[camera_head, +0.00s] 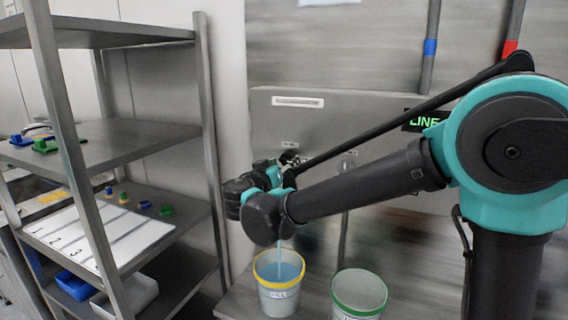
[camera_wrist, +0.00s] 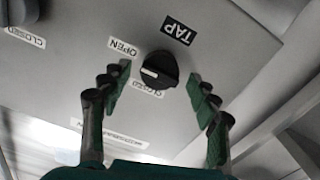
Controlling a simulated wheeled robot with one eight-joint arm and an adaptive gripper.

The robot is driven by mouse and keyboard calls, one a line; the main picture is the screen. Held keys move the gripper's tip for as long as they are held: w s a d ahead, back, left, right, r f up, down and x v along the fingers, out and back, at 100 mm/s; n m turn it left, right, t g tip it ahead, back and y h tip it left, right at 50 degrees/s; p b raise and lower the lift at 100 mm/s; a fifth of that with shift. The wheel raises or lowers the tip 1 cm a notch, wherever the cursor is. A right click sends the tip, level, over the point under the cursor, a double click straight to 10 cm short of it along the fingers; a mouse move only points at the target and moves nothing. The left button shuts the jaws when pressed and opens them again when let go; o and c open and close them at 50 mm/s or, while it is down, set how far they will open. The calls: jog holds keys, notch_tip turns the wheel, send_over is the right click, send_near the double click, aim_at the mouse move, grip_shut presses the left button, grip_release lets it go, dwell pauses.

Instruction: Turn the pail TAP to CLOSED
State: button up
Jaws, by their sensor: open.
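The tap knob (camera_wrist: 160,70) is black and round with a white mark on its left side in the wrist view. A TAP label (camera_wrist: 179,29) is above right of it, an OPEN label (camera_wrist: 122,47) above left and a CLOSED label (camera_wrist: 145,88) below left; the lettering appears upside down. The mark points left, between OPEN and CLOSED. My gripper (camera_wrist: 158,80) is open, with one finger on each side of the knob and gaps visible. In the head view, my arm hides much of the panel. A pale blue stream (camera_head: 280,262) falls into the yellow-rimmed pail (camera_head: 279,299).
A green-rimmed pail (camera_head: 359,296) stands right of the yellow-rimmed one on the metal bench (camera_head: 240,304). A grey shelf rack (camera_head: 130,140) with small coloured items stands at left. Another CLOSED label (camera_wrist: 26,37) is at the wrist view's upper left.

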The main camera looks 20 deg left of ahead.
jog(key=shift+w, duration=0.25)
jog(key=c, duration=1.2)
jog(key=shift+o, duration=0.2)
